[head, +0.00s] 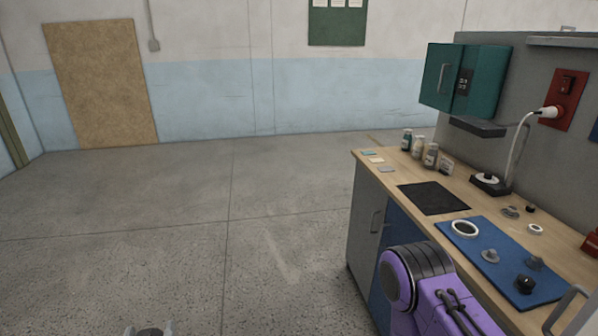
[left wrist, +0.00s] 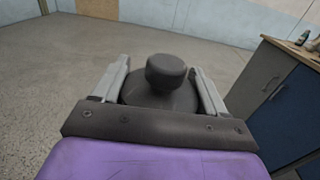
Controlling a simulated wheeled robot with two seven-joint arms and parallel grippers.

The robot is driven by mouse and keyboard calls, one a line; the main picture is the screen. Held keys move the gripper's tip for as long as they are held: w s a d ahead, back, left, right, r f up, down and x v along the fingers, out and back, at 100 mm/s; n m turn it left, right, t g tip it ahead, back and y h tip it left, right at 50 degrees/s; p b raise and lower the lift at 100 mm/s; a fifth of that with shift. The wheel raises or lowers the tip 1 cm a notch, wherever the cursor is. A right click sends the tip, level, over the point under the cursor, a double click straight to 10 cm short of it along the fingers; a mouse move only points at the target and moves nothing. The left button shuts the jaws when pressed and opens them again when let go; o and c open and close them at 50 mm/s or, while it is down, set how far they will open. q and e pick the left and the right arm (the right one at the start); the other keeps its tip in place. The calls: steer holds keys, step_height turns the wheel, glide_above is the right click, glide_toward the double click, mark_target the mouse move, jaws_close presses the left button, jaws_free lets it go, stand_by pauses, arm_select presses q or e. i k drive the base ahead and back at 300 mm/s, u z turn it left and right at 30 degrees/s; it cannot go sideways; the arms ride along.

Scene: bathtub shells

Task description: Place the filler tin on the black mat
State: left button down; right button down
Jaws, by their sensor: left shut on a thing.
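My left gripper (left wrist: 160,70) is shut on a dark grey, rounded thing with a round cap on top, which I take to be the filler tin (left wrist: 167,72). The gripper's two pale fingers are on either side of it in the left wrist view. In the head view only the tips of the left gripper (head: 150,330) show at the bottom edge, over the floor and well left of the bench. The black mat (head: 434,198) lies flat and bare on the wooden bench top. My right gripper is out of view; only part of my purple right arm shows.
The bench (head: 385,180) stands at the right. Several small bottles (head: 431,155) are behind the mat. A blue mat (head: 505,262) with a white ring (head: 465,229) and small parts lies nearer. A teal cabinet (head: 466,79) hangs above. The floor (head: 180,220) left of the bench is clear.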

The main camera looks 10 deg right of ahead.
mark_target(430, 201)
steer(key=i, duration=2.5)
steer(key=z, duration=3.55)
